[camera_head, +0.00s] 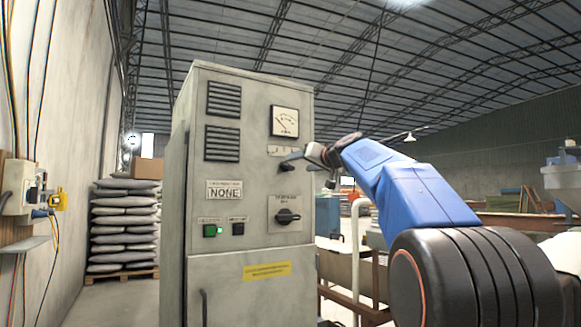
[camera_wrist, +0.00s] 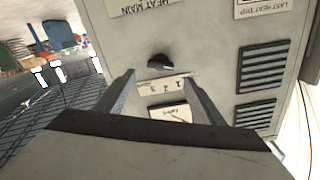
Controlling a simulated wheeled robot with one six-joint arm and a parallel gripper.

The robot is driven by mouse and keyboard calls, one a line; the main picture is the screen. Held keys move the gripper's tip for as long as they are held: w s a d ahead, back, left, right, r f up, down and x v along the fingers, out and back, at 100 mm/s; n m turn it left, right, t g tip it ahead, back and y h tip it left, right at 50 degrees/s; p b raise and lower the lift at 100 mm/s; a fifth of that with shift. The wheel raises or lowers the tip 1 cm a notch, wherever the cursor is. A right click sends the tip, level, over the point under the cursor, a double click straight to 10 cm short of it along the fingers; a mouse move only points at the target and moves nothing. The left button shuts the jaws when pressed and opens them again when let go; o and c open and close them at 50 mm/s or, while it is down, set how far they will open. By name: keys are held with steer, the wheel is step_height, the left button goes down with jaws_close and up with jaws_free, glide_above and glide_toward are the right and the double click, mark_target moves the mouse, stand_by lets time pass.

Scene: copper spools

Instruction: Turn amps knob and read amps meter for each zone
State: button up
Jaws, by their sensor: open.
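A grey control cabinet (camera_head: 245,90) stands in front of me. A white amps meter (camera_head: 285,121) with a dial sits high on its right side; in the wrist view, upside down, part of it (camera_wrist: 172,113) shows between the fingers. Its reading is too small to tell. Below it is a label strip (camera_wrist: 163,86) with numbers 1, 2, 3, then the small black amps knob (camera_wrist: 160,63), partly seen in the head view (camera_head: 286,168). My gripper (camera_wrist: 159,76) is open and empty, its fingertips to either side of the knob, apparently not gripping it.
Stacked sacks (camera_head: 124,225) stand left behind the cabinet. A wall box (camera_head: 22,187) with wires is far left.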

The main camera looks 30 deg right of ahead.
mark_target(287, 166)
steer(key=w, duration=0.8)
steer(key=shift+a, duration=0.15)
steer(key=c, duration=1)
